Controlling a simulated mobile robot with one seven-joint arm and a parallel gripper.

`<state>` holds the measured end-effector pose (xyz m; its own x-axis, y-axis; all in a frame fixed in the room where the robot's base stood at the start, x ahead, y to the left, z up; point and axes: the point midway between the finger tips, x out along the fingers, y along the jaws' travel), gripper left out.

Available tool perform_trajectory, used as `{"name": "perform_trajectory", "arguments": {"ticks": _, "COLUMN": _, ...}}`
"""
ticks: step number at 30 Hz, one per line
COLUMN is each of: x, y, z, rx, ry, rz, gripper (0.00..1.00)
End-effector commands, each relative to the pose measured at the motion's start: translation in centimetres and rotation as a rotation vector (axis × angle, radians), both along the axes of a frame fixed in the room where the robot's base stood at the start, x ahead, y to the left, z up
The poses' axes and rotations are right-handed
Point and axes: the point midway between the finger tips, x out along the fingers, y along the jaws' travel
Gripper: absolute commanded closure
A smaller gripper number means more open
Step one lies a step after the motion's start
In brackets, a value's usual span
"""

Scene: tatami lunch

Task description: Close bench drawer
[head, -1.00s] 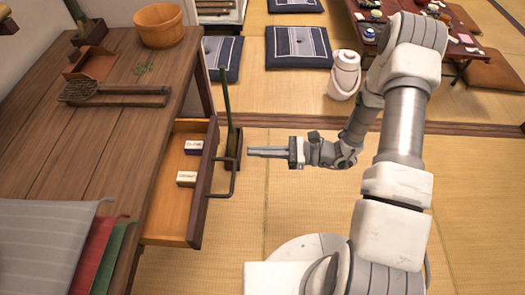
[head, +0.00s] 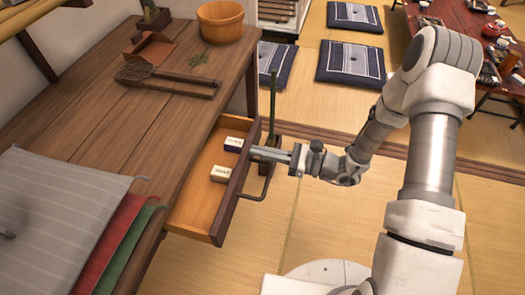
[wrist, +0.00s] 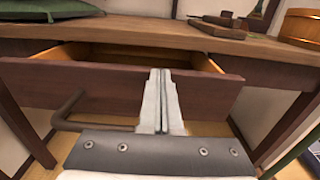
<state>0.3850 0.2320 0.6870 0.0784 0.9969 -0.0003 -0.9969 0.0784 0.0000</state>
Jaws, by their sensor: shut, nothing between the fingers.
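The wooden bench (head: 115,110) has its drawer (head: 194,203) pulled out, with the light inside showing in both views. A dark bar handle (head: 263,187) sticks out from the drawer front, and it also shows at the left in the wrist view (wrist: 68,112). My gripper (head: 255,152) is shut and empty. Its fingertips are at the drawer front's upper edge, beyond the far end of the handle. In the wrist view the fingers overlap the front panel (wrist: 90,88); I cannot tell whether they touch it.
Two small boxes (head: 234,144) (head: 220,174) lie in the drawer. A green upright post (head: 273,100) stands just behind my gripper. Folded cloths (head: 60,210), a wooden bucket (head: 222,20) and a grill rack (head: 165,83) are on the bench.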

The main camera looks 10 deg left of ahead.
Motion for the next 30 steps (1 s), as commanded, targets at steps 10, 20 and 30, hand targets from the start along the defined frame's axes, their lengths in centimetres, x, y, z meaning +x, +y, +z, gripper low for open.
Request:
{"name": "perform_trajectory", "arguments": {"ticks": 10, "x": 0.5, "y": 7.6, "z": 0.1, "rx": 0.003, "ry": 0.000, "rz": 0.005, "gripper": 1.00}}
{"name": "perform_trajectory", "arguments": {"ticks": 20, "x": 0.9, "y": 11.5, "z": 0.0, "rx": 0.000, "ry": 0.000, "rz": 0.000, "gripper": 1.00}}
{"name": "perform_trajectory", "arguments": {"ticks": 30, "x": 0.9, "y": 11.4, "z": 0.0, "rx": 0.000, "ry": 0.000, "rz": 0.000, "gripper": 1.00}}
